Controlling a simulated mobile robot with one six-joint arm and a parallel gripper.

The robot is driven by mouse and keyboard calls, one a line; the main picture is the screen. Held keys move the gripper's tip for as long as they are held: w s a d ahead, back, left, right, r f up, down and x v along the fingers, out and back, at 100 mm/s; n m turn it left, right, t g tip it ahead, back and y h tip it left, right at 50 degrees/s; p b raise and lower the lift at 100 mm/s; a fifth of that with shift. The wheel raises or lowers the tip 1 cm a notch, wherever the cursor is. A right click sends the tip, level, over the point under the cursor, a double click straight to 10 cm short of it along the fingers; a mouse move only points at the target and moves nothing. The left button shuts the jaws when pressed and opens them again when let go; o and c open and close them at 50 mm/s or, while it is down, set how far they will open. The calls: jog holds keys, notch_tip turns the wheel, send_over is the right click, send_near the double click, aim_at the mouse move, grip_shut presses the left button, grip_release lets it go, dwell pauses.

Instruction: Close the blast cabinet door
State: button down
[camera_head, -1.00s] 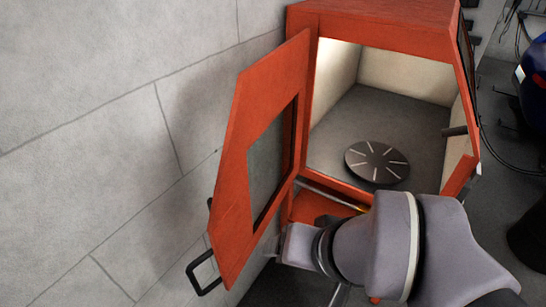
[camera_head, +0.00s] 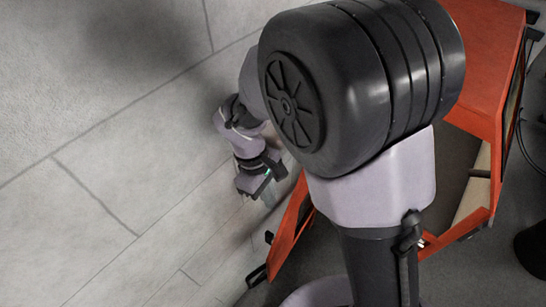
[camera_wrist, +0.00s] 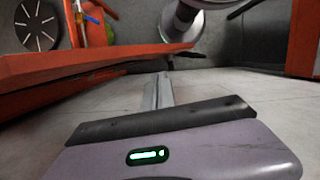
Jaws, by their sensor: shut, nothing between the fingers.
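The orange blast cabinet (camera_head: 488,62) stands at the right in the head view, largely hidden behind my arm. Its orange door (camera_head: 290,232) hangs open toward the wall; only its outer part shows below my arm. The black door handle (camera_head: 257,276) is at its lower end. My gripper (camera_head: 269,197) is shut and empty, beside the door on the wall side. In the wrist view, my gripper's fingers (camera_wrist: 163,88) point ahead past the orange door (camera_wrist: 80,72), which crosses the left. I cannot tell whether they touch it.
The grey block wall (camera_head: 120,150) runs close along the left of my gripper and the door. The slotted turntable (camera_wrist: 37,24) shows beyond the door in the wrist view. A dark object (camera_head: 532,248) stands on the floor at the right.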

jog(key=b+x, duration=0.1)
jog(key=x, duration=0.8)
jog(key=shift+f, duration=0.4)
jog(key=shift+s, duration=0.15)
